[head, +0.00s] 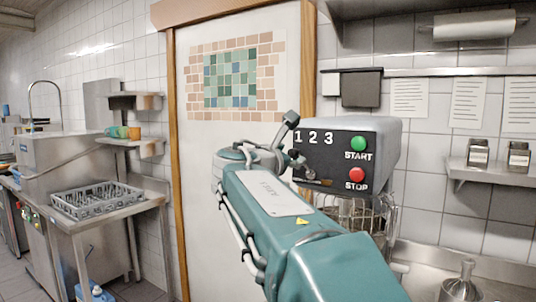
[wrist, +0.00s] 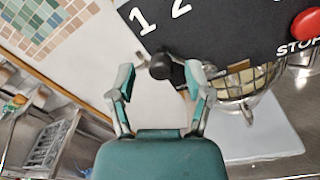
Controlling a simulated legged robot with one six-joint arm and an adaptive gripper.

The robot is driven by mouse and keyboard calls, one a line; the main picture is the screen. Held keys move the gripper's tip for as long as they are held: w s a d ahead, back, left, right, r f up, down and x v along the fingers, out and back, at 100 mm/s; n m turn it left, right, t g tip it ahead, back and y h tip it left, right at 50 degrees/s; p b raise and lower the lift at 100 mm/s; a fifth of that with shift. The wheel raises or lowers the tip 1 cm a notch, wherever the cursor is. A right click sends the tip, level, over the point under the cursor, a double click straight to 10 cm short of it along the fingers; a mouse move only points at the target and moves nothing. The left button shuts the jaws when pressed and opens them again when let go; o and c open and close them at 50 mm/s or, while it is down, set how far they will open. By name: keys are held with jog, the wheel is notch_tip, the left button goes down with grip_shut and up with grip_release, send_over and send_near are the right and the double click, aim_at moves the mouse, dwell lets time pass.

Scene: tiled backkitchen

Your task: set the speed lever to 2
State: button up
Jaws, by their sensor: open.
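The dark control panel (head: 335,147) on the grey mixer head carries the numbers 1, 2, 3 and the green START and red STOP buttons. In the wrist view the panel (wrist: 215,30) fills the top, with 1 and 2 readable. The lever's black round knob (wrist: 160,66) lies below the 1. My gripper (wrist: 159,77) is open, its two fingers on either side of the knob. In the head view my teal arm reaches to the panel's left side and hides the lever's setting.
A wire guard (head: 362,214) and bowl sit below the panel. The white tiled-mosaic door (head: 230,150) is behind my arm. A steel counter with a dish rack (head: 97,200) stands left.

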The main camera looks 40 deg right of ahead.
aim_at(313, 148)
jog(key=shift+x, duration=0.8)
grip_shut()
jog(key=shift+s+r, duration=0.1)
jog(key=shift+s, duration=0.05)
jog(key=m, duration=0.2)
jog(key=s+m, duration=0.1)
jog(key=shift+s+d+r, duration=0.15)
jog(key=shift+d+r, duration=0.1)
jog(key=shift+r, duration=0.1)
jog(key=shift+s+d+r+m, duration=0.1)
jog(key=shift+s+m, duration=0.15)
jog(key=shift+m, duration=0.4)
jog(key=shift+s+d+f+m, duration=0.15)
jog(key=shift+s+m, duration=0.1)
jog(key=shift+m, duration=0.45)
jog(key=shift+s+d+r+m, duration=0.15)
jog(key=shift+s+m, duration=0.15)
jog(key=shift+m, duration=0.35)
